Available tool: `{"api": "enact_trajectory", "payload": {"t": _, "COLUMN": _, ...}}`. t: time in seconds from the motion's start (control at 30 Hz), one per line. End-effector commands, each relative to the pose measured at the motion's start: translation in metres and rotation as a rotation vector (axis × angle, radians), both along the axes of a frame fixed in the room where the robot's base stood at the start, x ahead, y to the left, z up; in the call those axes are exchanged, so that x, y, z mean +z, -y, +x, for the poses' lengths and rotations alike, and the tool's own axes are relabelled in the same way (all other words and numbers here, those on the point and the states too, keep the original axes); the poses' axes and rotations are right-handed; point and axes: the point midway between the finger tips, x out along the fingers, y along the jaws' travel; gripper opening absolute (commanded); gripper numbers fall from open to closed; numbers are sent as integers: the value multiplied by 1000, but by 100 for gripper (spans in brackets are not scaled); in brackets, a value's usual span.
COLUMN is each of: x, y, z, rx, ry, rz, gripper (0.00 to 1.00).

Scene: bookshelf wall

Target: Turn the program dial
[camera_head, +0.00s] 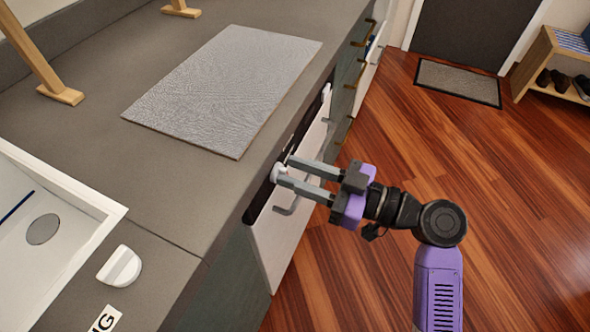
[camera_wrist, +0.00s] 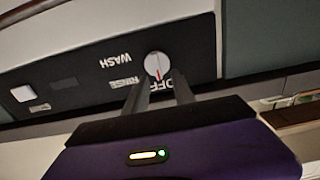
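In the head view the dial (camera_head: 277,172) shows as a white bit at the fingertips. My gripper (camera_head: 284,170) is open, its two grey fingers parallel and apart, with the tips at the dial. In the wrist view the fingers (camera_wrist: 158,82) flank the dial's lower side; whether they touch it I cannot tell.
The grey counter (camera_head: 185,190) with a textured mat (camera_head: 225,85) lies above the panel. A bar handle (camera_head: 288,207) sits below the dial on the appliance front. A white button (camera_wrist: 23,93) is at the panel's left. The wooden floor (camera_head: 400,140) is open to the right.

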Motion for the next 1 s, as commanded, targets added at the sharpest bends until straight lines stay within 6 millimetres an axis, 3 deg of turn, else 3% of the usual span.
{"api": "enact_trajectory", "payload": {"t": 0.33, "x": 0, "y": -5, "z": 2, "rx": 0, "ry": -1, "rz": 0, "gripper": 31}}
{"api": "enact_trajectory", "payload": {"t": 0.5, "x": 0, "y": -5, "z": 2, "rx": -1, "ry": -1, "rz": 0, "gripper": 0}}
{"api": "enact_trajectory", "payload": {"t": 1.0, "x": 0, "y": -4, "z": 3, "rx": 0, "ry": -53, "rz": 18, "gripper": 0}}
